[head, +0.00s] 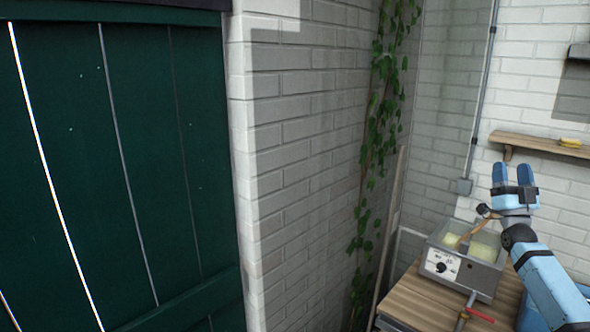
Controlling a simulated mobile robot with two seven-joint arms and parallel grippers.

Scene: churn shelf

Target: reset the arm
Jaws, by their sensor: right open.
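My right gripper (509,175) is raised at the right of the head view, with its two blue fingers pointing up and apart. It is open, and nothing shows between its fingers. My right arm comes in from the lower right corner, in front of the wooden counter (418,296). My left gripper is not in view.
A grey metal machine (478,275) with a dial and pale contents stands on the counter, just below and left of the gripper. A green door (120,170) fills the left.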

